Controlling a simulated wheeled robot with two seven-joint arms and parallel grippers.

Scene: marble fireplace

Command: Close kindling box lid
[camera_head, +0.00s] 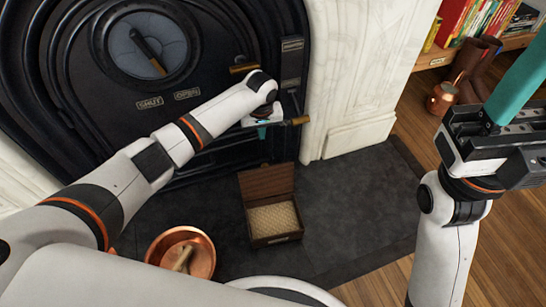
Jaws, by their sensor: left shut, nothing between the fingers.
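The kindling box (275,240) is a small dark wooden box on the grey hearth. Its brown lid (266,182) stands open and upright at the back, and the box shows a pale woven-looking inside. My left gripper (262,131) is shut and empty. It appears in front of the black stove front, above the lid in the picture and apart from it. My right gripper (516,85) is at the right edge, far from the box. A teal part sticks up from it and runs out of the frame, so its opening is unclear.
A copper pan (202,255) with a light piece of wood stands left of the box. A wooden-handled lever (297,121) is close beside my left gripper. A white marble pillar (352,75), a copper jug (441,98) and a bookshelf (515,42) are at the right. The hearth (345,215) right of the box is clear.

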